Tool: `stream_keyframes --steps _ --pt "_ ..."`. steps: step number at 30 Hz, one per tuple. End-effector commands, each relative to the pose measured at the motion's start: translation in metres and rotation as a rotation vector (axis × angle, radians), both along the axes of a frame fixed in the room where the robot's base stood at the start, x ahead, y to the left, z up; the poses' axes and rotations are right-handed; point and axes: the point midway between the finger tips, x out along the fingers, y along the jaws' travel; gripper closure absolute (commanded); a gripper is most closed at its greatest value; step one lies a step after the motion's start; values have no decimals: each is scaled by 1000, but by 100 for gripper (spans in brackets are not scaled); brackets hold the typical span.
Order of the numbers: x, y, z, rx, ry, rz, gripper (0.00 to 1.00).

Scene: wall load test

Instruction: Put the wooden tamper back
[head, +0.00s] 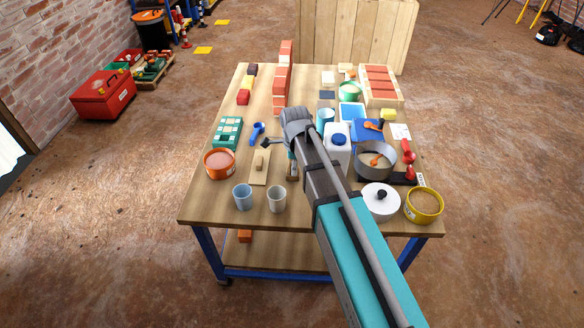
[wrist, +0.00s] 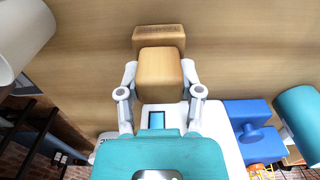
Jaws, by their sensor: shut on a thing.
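The wooden tamper (wrist: 158,72) is between the two fingers of my gripper (wrist: 159,75) in the wrist view. The fingers are shut on its pale, rounded block. A darker wooden block (wrist: 158,37) with faint marking shows just beyond it, over the wooden tabletop; I cannot tell whether it is part of the tamper or whether it touches the table. In the head view my arm's end is over the middle of the table (head: 220,205), and my arm mostly hides the gripper and tamper.
A white jug (head: 338,145) stands close right of my arm. A wooden board with a knob (head: 260,165), an orange tub (head: 220,163) and two cups (head: 243,197) are to the left. A grey pan (head: 376,160) is to the right. A brick row (head: 282,80) stands behind.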

Motion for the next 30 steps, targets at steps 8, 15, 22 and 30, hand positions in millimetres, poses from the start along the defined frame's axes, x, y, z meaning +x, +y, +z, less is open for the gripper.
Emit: stream_keyframes --steps 8,15,22,30 --pt "0 0 -3 0 0 0 100" --pt "0 0 -2 0 0 0 18" --pt "0 0 -2 0 0 0 18" --pt "0 0 0 0 0 0 18"
